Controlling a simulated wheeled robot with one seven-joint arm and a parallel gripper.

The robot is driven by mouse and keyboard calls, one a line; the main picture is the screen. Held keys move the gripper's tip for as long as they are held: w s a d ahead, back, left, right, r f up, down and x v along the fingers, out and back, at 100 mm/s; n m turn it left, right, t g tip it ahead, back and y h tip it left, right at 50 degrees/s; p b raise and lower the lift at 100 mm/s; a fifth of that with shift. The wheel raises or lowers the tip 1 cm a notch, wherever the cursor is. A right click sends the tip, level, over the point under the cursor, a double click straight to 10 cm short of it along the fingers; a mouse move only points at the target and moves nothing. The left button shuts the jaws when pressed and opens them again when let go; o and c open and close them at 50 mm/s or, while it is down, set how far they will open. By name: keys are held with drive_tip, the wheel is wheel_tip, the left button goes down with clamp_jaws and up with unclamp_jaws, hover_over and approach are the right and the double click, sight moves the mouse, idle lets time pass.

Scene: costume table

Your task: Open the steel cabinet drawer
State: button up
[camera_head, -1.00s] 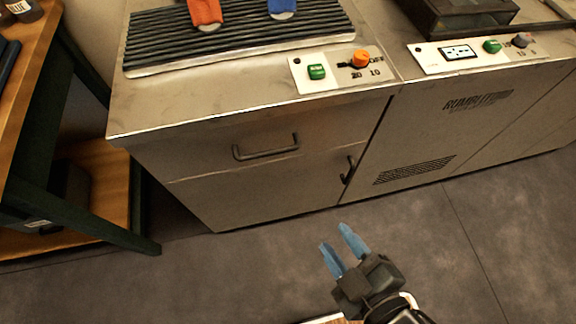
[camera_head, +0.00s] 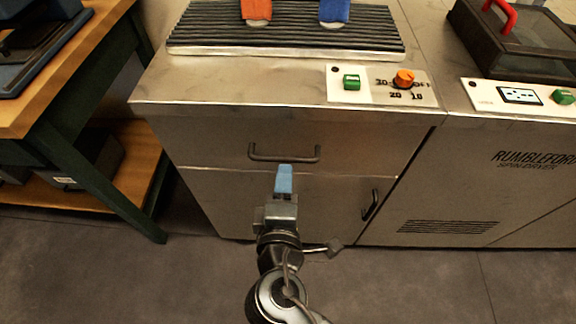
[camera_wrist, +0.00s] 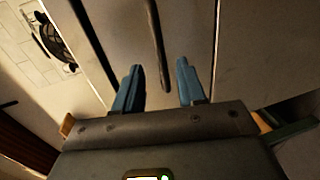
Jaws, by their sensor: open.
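The steel cabinet drawer (camera_head: 215,143) is the upper front panel under the worktop, and it is shut flush. Its dark bar handle (camera_head: 265,158) runs level across the panel. My gripper (camera_head: 284,168) is just below and in front of the handle in the head view, pointing at the cabinet. In the wrist view my gripper (camera_wrist: 160,66) is open, with its blue fingers apart. The handle (camera_wrist: 154,40) runs upright in that view, beyond and between the fingertips. I see nothing held, and I cannot tell any contact.
Below the drawer is a cabinet door with an upright handle (camera_head: 371,204). A control panel (camera_head: 380,85) with a green button and orange knob sits above. A spin-dryer unit (camera_head: 500,180) adjoins on the right. A wooden table (camera_head: 85,75) stands left. Floor is clear in front.

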sight(286, 161)
drive_tip(key=shift+x, duration=2.5)
clamp_jaws()
